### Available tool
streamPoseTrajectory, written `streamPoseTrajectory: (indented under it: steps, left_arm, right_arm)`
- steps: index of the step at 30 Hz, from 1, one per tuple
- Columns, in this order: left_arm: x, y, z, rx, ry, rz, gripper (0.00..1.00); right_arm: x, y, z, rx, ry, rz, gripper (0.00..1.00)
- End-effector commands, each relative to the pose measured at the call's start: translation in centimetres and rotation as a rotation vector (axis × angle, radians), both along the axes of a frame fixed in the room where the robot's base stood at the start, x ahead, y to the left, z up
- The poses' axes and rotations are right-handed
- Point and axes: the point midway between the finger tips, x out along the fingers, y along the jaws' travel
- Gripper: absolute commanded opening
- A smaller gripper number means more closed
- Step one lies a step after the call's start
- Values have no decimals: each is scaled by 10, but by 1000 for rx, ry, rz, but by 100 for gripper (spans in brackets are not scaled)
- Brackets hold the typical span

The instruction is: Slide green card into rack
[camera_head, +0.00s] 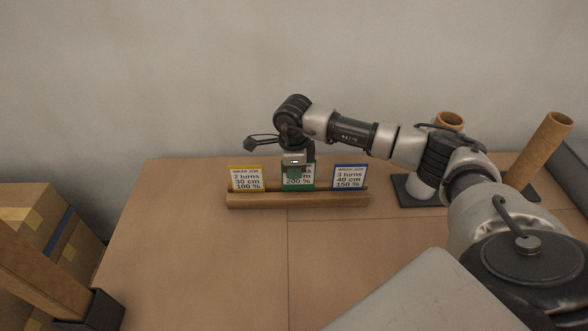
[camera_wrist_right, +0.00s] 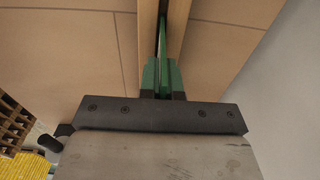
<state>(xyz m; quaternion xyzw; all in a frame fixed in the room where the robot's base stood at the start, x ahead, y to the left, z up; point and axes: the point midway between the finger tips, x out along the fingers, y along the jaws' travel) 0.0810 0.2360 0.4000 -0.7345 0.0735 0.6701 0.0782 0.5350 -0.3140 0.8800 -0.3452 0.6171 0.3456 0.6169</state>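The wooden rack (camera_head: 300,201) lies along the table, with a yellow card (camera_head: 247,180) at its left and a blue card (camera_head: 350,178) at its right. The green card (camera_head: 299,184) stands at the middle of the rack, between them, its upper part hidden by my right gripper (camera_head: 295,168). In the right wrist view, the green card (camera_wrist_right: 163,50) shows edge-on between the green fingertips of my right gripper (camera_wrist_right: 163,78), which is closed around it. The rack (camera_wrist_right: 177,22) runs beyond the fingers there. My left gripper is not in view.
Two cardboard tubes (camera_head: 540,148) (camera_head: 449,121) stand on dark bases at the right of the table (camera_head: 190,270). Cardboard boxes (camera_head: 38,213) are stacked at the left, beside a wooden beam. The table in front of the rack is clear.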

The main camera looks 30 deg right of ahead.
Motion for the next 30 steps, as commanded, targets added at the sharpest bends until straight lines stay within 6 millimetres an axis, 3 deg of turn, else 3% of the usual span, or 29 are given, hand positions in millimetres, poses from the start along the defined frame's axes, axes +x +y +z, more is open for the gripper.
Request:
streamPoseTrajectory:
  steps: [30]
  left_arm:
    - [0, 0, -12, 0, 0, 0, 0]
  right_arm:
    - [0, 0, -13, 0, 0, 0, 0]
